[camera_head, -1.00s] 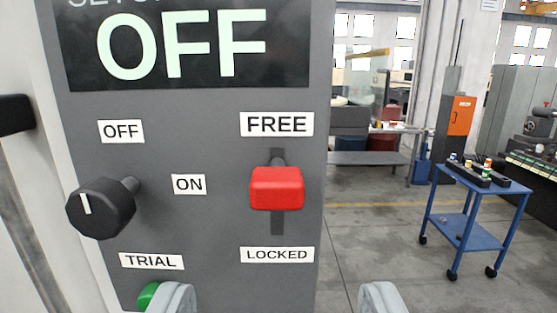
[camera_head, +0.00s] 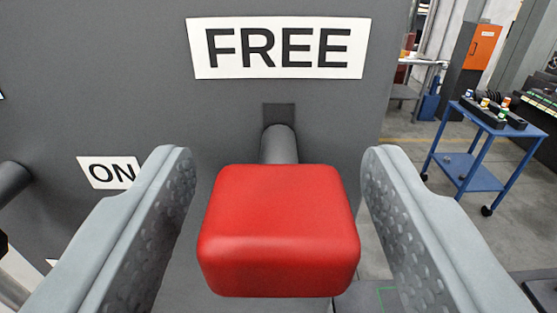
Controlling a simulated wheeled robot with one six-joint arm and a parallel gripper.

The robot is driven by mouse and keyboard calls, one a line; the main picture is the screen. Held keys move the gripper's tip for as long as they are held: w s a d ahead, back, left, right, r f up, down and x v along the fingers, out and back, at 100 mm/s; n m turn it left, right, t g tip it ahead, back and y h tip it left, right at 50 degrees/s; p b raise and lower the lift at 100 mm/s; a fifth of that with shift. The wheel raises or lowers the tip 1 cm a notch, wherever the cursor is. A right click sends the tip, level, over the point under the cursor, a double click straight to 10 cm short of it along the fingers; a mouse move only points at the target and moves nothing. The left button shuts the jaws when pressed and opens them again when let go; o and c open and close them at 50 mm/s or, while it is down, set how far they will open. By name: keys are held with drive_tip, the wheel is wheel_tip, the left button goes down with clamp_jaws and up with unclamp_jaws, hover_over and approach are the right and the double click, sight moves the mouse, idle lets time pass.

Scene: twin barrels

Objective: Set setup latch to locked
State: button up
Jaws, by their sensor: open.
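The setup latch is a red block-shaped knob (camera_head: 278,230) on a grey stem (camera_head: 279,145) that comes out of a dark slot (camera_head: 279,112) in the grey panel (camera_head: 130,90). A white FREE label (camera_head: 279,47) is above the slot. The knob hides the lower part of the slot, and the LOCKED label is not in view. My gripper (camera_head: 272,195) is open, with one finger to the left of the knob and one to the right. A gap shows between each finger and the knob.
An ON label (camera_head: 110,172) and part of a dark rotary knob (camera_head: 12,185) are at the left. The panel's right edge is close behind my right finger. Beyond it, a blue cart (camera_head: 480,155) stands on open floor, with an orange box (camera_head: 482,45) behind.

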clamp_jaws()
wheel_tip(320, 180, down, 7)
drive_tip(key=shift+r, duration=0.15)
idle(0.5)
drive_tip(key=shift+w, duration=0.1)
unclamp_jaws()
drive_tip(key=shift+r, duration=0.1)
drive_tip(key=s, duration=1.7)
drive_tip(key=shift+s, duration=0.3)
